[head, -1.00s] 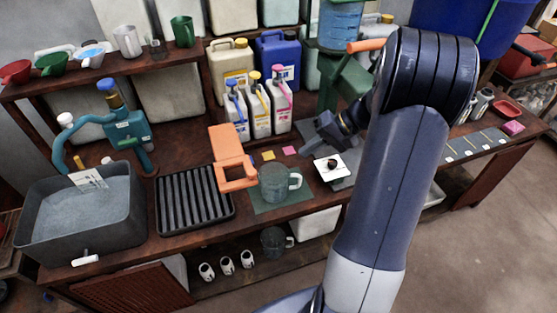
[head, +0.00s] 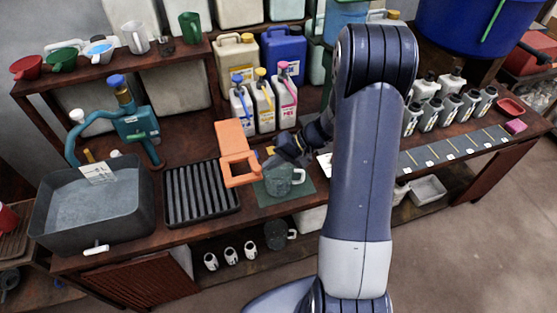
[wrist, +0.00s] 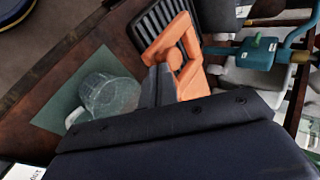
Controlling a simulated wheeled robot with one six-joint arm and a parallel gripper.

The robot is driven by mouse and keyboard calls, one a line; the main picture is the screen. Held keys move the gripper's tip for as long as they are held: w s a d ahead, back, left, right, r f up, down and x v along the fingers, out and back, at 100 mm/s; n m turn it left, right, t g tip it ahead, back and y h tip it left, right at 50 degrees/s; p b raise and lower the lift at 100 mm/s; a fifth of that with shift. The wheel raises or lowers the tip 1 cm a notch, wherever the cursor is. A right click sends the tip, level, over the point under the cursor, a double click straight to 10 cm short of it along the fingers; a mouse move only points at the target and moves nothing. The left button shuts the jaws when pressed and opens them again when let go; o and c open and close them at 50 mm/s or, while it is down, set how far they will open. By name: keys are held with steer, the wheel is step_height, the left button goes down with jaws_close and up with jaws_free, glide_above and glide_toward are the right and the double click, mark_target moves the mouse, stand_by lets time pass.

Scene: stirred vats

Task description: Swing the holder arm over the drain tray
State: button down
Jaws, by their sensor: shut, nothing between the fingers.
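The orange holder arm (head: 233,140) has a ring-like open end. In the head view it stands between the black ribbed drain tray (head: 202,218) and the glass mug, its open end near the tray's right edge. In the wrist view the holder arm (wrist: 184,48) lies just beyond my fingertips, and the drain tray (wrist: 150,24) is behind it. My gripper (wrist: 158,84) is shut and empty. In the head view my gripper (head: 279,153) is just right of the holder arm, above the mug. I cannot tell whether the fingers touch the holder arm.
The clear mug (head: 279,182) stands on a green mat (head: 301,190), close below my gripper. A grey basin (head: 50,238) and a teal pump (head: 135,125) are left of the tray. Several bottles (head: 264,105) stand behind the holder arm.

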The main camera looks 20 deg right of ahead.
stand_by(0.3)
steer(key=w+a+m+t+h+b, duration=0.2)
steer(key=a+m+t+b, duration=0.3)
steer(key=a, duration=1.7)
steer(key=m+h+b, duration=0.1)
steer(key=m+b, duration=0.2)
steer(key=b, duration=0.2)
steer(key=shift+r+h, duration=0.15)
steer(key=shift+h, duration=0.15)
steer(key=shift+a, duration=0.15)
